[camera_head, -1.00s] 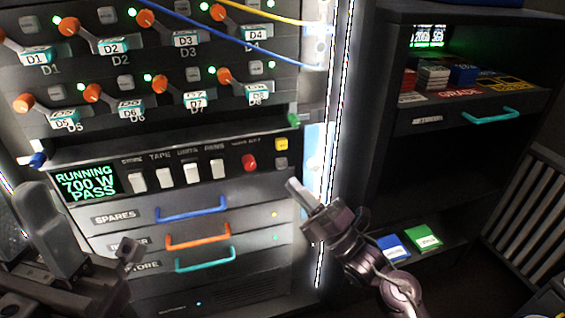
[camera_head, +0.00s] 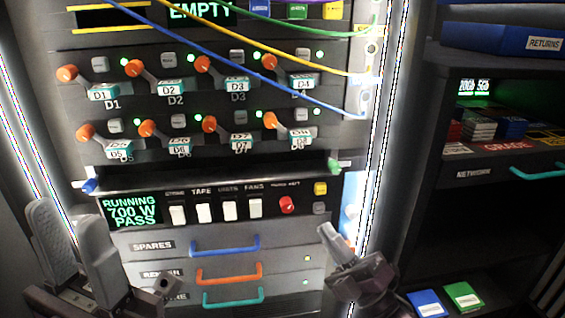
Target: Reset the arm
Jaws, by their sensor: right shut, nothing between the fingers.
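My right gripper (camera_head: 335,240) comes up from the bottom, right of centre, in the head view. Its fingers are shut with nothing between them. It is in front of the lower right part of the equipment rack, right of the drawers and below the red button (camera_head: 287,205). My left gripper (camera_head: 72,236) is at the lower left. Its two grey fingers stand apart, open and empty, left of the running display (camera_head: 132,211). Much of both arms is outside the picture.
The rack has orange-levered bays (camera_head: 135,68), white switches (camera_head: 203,212) and drawers with a blue handle (camera_head: 225,246), an orange handle (camera_head: 229,274) and a teal handle (camera_head: 233,296). Blue, yellow and green cables hang across it. A dark shelf unit (camera_head: 440,215) stands at the right.

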